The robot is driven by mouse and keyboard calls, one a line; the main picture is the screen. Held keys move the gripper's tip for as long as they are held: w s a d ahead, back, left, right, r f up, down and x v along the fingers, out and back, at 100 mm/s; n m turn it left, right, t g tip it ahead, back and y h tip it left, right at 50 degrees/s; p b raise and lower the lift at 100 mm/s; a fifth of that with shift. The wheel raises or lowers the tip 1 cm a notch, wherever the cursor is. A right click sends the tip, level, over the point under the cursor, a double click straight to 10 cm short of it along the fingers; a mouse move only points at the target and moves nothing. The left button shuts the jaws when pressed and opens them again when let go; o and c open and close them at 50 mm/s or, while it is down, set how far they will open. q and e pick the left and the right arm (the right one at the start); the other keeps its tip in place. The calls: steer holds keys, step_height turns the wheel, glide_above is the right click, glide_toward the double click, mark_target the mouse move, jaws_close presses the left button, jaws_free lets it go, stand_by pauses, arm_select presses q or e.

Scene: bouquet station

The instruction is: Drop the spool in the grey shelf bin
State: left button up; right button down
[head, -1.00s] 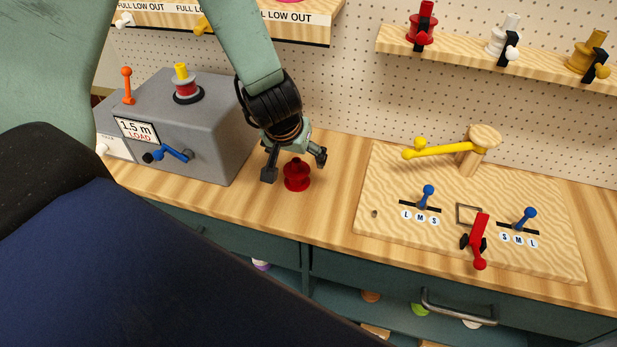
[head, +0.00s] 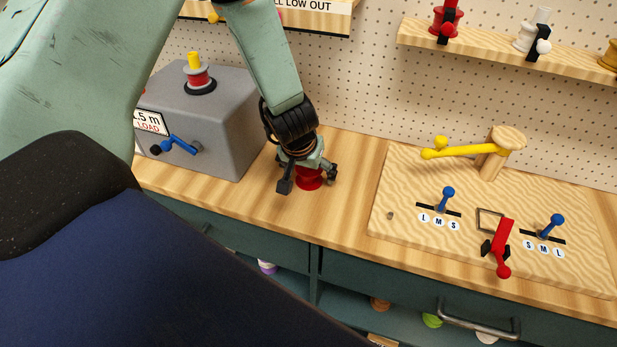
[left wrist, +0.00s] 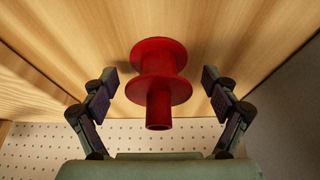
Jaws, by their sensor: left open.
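A red spool (head: 309,180) stands on the wooden counter, to the right of the grey machine. My left gripper (head: 308,182) is above it with its fingers to either side of the spool, partly hiding it. In the left wrist view the red spool (left wrist: 157,78) lies between the two open fingers of my left gripper (left wrist: 160,90), with a gap on each side. My right gripper is not in view. I cannot make out a grey shelf bin in these frames.
The grey machine (head: 220,125) with a blue crank (head: 178,145) stands left of the gripper. A wooden board (head: 400,215) with a yellow lever (head: 460,151) and blue levers lies to the right. A shelf (head: 480,50) with spools hangs above. Bare counter (head: 352,185) lies between.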

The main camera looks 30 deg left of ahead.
arm_select(q)
steer(key=shift+w, duration=0.2)
steer(key=shift+s+r, duration=0.15)
steer(key=shift+s, duration=0.15)
steer(key=c, duration=0.6)
steer(key=shift+w, duration=0.15)
steer(key=c, duration=0.8)
steer(key=shift+r+p, duration=0.8)
steer(key=shift+r, duration=0.05)
step_height(320, 180, up, 16)
steer(key=p, duration=1.1)
